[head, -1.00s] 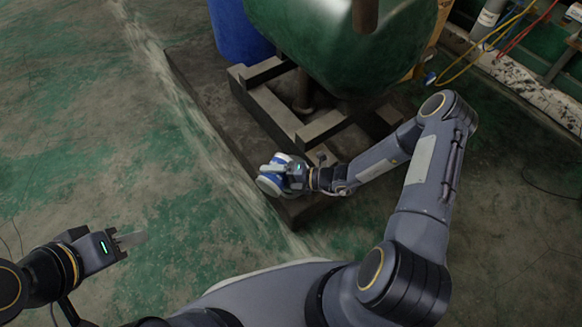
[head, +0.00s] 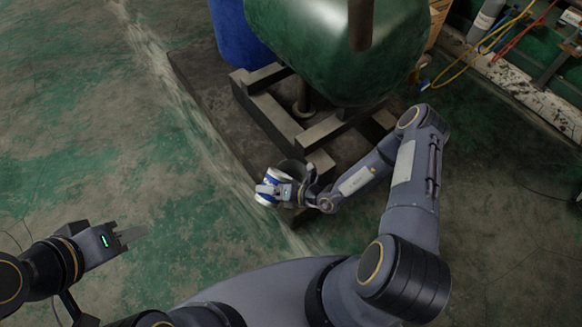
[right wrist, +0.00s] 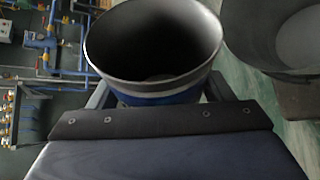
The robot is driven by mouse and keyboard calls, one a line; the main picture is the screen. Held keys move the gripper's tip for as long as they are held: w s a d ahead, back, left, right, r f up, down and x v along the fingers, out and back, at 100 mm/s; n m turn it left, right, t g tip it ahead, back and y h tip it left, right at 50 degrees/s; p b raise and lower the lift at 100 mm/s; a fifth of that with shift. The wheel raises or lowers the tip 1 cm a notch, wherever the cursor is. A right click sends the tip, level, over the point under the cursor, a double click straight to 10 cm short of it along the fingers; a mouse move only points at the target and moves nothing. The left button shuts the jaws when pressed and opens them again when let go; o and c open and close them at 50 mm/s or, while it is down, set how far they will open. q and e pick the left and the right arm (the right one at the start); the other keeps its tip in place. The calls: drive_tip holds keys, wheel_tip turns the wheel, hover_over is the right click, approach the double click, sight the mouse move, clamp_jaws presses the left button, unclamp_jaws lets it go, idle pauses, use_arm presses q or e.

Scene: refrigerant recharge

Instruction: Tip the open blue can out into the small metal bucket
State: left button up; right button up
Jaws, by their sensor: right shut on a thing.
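The open blue can (head: 266,188), with white bands, is in my right gripper (head: 275,189). In the right wrist view the can's round mouth (right wrist: 155,45) faces the camera, dark grey inside, with the blue band below the rim. The small metal bucket (right wrist: 275,60) stands beside it at the upper right of that view, partly cut off. In the head view the bucket (head: 299,170) is mostly hidden behind my right gripper. I cannot tell the can's exact tilt. My left gripper (head: 133,236) is empty over the floor, far from both; its finger gap is unclear.
A dark platform (head: 200,105) carries a frame of dark beams (head: 270,115) under a large green tank (head: 340,50). A blue drum (head: 240,35) stands behind it. Hoses and a grey cylinder (head: 487,18) are at the upper right. The green floor at left is clear.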

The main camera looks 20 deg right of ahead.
drive_tip(key=r+n+t+h+p, duration=0.1)
drive_tip(key=n+p, duration=0.1)
drive_tip(key=p, duration=0.3)
drive_tip(key=shift+r+p, duration=0.2)
drive_tip(key=shift+p, duration=0.15)
drive_tip(key=shift+s+a+f+n+h+p, duration=0.1)
drive_tip(key=shift+a+f+n+h+p, duration=0.05)
drive_tip(key=shift+f+n+h+p, duration=0.2)
wheel_tip(320, 180, down, 10)
drive_tip(key=s+a+n+t+h+b, duration=0.1)
drive_tip(key=a+n+t+h+b, duration=0.1)
drive_tip(key=n+t, duration=0.1)
drive_tip(key=shift+s+a+r+n+h, duration=0.2)
drive_tip(key=shift+s+n+h, duration=0.15)
drive_tip(key=shift+n, duration=0.3)
